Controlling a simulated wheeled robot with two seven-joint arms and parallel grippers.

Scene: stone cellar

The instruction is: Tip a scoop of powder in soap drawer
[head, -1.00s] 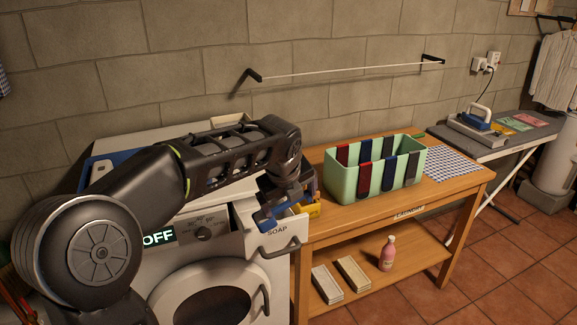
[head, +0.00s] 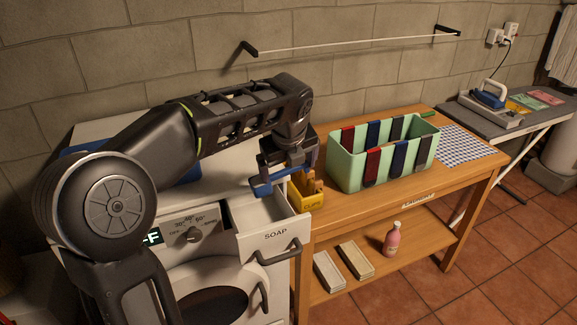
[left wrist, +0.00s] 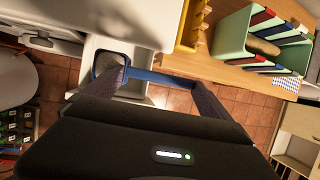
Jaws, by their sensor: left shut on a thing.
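My left gripper (head: 287,180) is shut on a blue scoop (head: 264,190), held above the back part of the open soap drawer (head: 275,238). The drawer is white, marked SOAP, and is pulled out of the washing machine's front. In the left wrist view the scoop's blue handle (left wrist: 160,77) crosses between the fingers, and its square cup (left wrist: 108,62) lies at the left, over the white drawer (left wrist: 139,58). The cup looks roughly level there; I cannot make out powder in it. My right gripper is not in view.
The washing machine (head: 190,262) stands left of a wooden table (head: 330,225). A yellow holder (head: 308,198) sits on the table close beside the drawer. A green striped box (head: 345,170) stands farther right. A pink bottle (head: 391,240) is on the lower shelf.

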